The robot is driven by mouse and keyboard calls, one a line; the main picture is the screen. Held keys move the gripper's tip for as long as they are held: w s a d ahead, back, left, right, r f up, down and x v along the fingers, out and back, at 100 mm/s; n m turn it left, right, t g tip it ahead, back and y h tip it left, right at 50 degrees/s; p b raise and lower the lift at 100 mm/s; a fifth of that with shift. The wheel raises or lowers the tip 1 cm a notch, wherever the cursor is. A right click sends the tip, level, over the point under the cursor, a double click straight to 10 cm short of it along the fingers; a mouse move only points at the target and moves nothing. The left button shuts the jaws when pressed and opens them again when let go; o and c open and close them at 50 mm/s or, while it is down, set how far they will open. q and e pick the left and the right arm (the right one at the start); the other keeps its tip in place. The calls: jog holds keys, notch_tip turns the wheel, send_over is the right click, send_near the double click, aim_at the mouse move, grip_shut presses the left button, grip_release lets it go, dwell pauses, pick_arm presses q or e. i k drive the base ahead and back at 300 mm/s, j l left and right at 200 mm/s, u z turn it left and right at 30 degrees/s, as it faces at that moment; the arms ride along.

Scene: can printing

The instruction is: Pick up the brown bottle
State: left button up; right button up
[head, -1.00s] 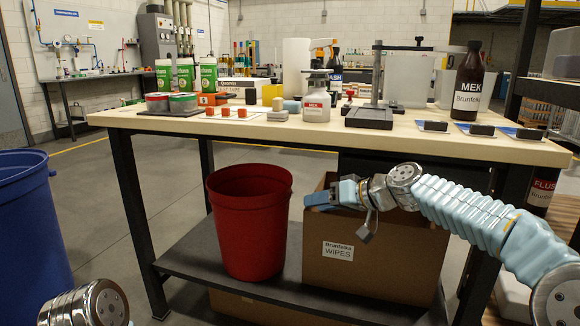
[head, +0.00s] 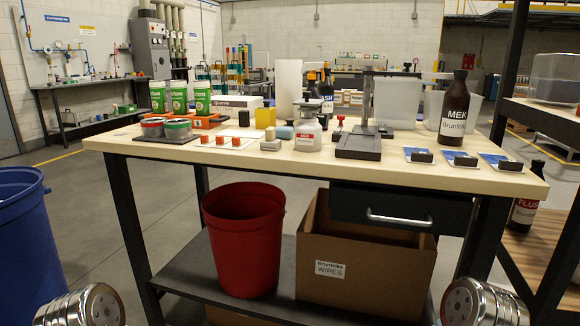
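The brown bottle (head: 455,110) stands upright at the right end of the wooden table (head: 330,172). It is dark brown with a black cap and a white label reading MEK. A second dark bottle (head: 525,195), labelled FLUS, stands lower down on the shelf at the right. Only a metal joint of each of my arms shows at the bottom left and bottom right edges. Neither gripper is in view.
Blue cards with black blocks (head: 418,155) lie in front of the bottle. A black press (head: 362,140) and a pale translucent container (head: 397,103) stand to its left. A red bin (head: 243,240) and a cardboard box (head: 365,262) sit below. A blue barrel (head: 25,240) stands left.

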aim_at(457, 99)
jog(key=k+l+z, duration=0.15)
jog(key=l+z, duration=0.2)
jog(key=k+l+z, duration=0.1)
jog(key=l+z, duration=0.2)
jog(key=l, duration=0.2)
